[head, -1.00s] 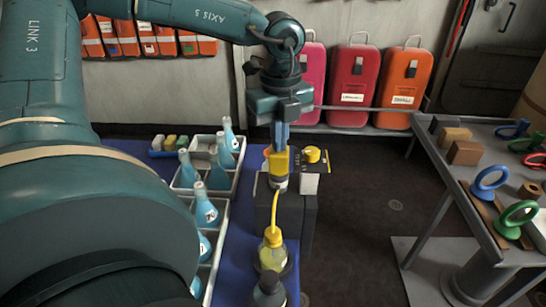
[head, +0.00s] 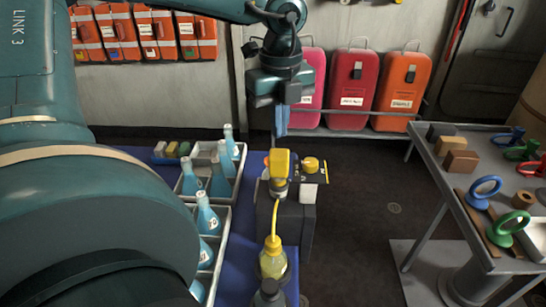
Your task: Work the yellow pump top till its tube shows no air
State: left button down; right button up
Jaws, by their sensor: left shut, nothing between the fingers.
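The yellow pump top (head: 280,163) stands on a dark box (head: 297,222) on the blue table. A yellow tube (head: 275,214) runs from below it down to a bottle with a yellow cap and yellowish liquid (head: 272,262). Whether the tube holds air is too small to tell. My left gripper (head: 282,132) points down just above the pump top, its blue fingers shut and empty. A small gap seems to show between the fingertips and the pump top, though touching cannot be ruled out. My right gripper is not in view.
Grey crates (head: 226,196) of blue bottles stand left of the pump. A yellow knob (head: 311,165) sits right beside it, and a dark bottle (head: 268,293) in front. A grey table (head: 455,192) with blocks and ringed handles stands right, across open floor.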

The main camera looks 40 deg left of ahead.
pick_arm(q)
jog(key=shift+r+p, duration=0.95)
jog(key=shift+r, duration=1.2)
